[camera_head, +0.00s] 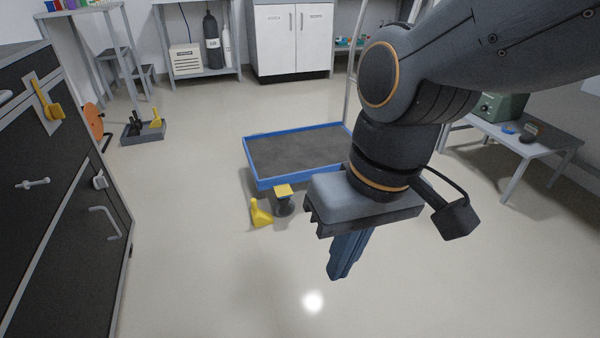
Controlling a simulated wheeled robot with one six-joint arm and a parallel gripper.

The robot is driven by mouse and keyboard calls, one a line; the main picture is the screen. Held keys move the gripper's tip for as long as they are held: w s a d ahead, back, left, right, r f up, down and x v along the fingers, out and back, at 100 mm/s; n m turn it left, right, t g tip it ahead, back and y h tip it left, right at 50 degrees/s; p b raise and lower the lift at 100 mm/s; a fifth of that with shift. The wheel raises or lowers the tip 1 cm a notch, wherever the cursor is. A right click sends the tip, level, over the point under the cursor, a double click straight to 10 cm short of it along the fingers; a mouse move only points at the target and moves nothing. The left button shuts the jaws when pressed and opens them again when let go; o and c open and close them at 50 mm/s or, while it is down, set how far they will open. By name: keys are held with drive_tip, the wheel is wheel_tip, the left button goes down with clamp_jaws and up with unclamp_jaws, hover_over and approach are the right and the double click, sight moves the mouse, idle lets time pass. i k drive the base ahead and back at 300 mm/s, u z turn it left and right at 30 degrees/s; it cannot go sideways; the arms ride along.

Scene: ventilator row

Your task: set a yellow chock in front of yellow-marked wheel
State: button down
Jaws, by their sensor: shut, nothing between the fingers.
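A yellow chock (261,213) stands on the floor at the near left corner of the blue-rimmed cart (262,183). The yellow-marked wheel (284,205) is under that corner, with a yellow plate above it. The chock is just left of this wheel; I cannot tell whether they touch. My gripper (336,276) points down, right of and nearer than the wheel. Its blue fingers are together and empty, apart from chock and wheel. My arm hides the cart's right part.
A grey tray (130,140) on the floor at the left holds another yellow chock (156,118) and dark pieces. A dark cabinet (60,230) with handles stands at the near left. A grey table (540,148) stands at the right. The front floor is clear.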

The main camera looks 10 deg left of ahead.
sight(260, 218)
drive_tip(key=z, duration=0.1)
drive_tip(key=i, duration=0.75)
drive_tip(key=u, duration=0.9)
drive_tip(key=i, duration=0.7)
drive_tip(key=u, duration=0.8)
